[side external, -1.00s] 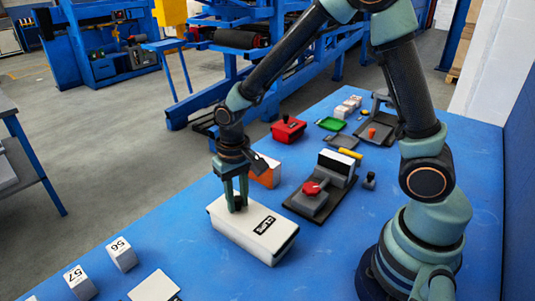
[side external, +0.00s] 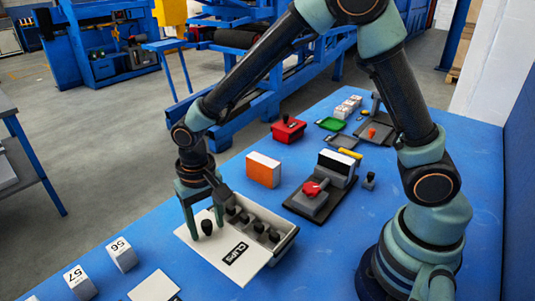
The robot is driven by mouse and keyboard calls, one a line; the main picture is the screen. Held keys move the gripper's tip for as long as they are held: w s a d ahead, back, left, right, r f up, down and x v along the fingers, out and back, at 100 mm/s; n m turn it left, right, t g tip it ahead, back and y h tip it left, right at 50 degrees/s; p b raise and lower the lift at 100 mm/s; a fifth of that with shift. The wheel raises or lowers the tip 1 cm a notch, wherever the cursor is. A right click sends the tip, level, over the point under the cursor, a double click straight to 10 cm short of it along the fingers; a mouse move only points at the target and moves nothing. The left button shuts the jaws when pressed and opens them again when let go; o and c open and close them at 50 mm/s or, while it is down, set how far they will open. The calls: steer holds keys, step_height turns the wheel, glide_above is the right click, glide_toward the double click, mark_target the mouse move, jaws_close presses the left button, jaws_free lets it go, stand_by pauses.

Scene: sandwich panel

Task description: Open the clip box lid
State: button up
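The clip box (side external: 283,247) is a white box on the blue table, in the lower middle of the side view. Its lid (side external: 223,259), marked "CLIPS", is drawn off toward the lower left and sits partly clear of the box. Several dark clips (side external: 258,228) show in the uncovered part. A black knob (side external: 207,227) stands on the lid. My gripper (side external: 207,224) is low over the lid with a finger on either side of the knob. Whether the fingers press on the knob is hard to tell.
An orange and white block (side external: 263,170) stands behind the box. A dark fixture with a red knob (side external: 311,188) is to its right. Number blocks 56 (side external: 122,254) and 57 (side external: 80,282) and a white card (side external: 155,287) lie at the lower left. Bare table lies between.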

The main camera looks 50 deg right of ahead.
step_height(320, 180, up, 12)
stand_by(0.7)
steer(key=s+d+r+n+t, duration=0.1)
steer(key=s+d+r+t, duration=0.1)
steer(key=d, duration=0.6)
steer(key=s+d+r+n+t, duration=0.2)
steer(key=s+d+r+t, duration=0.1)
steer(key=s+d, duration=0.3)
steer(key=d+r, duration=0.1)
steer(key=d, duration=0.1)
steer(key=shift+d+t, duration=0.3)
steer(key=shift+d, duration=0.05)
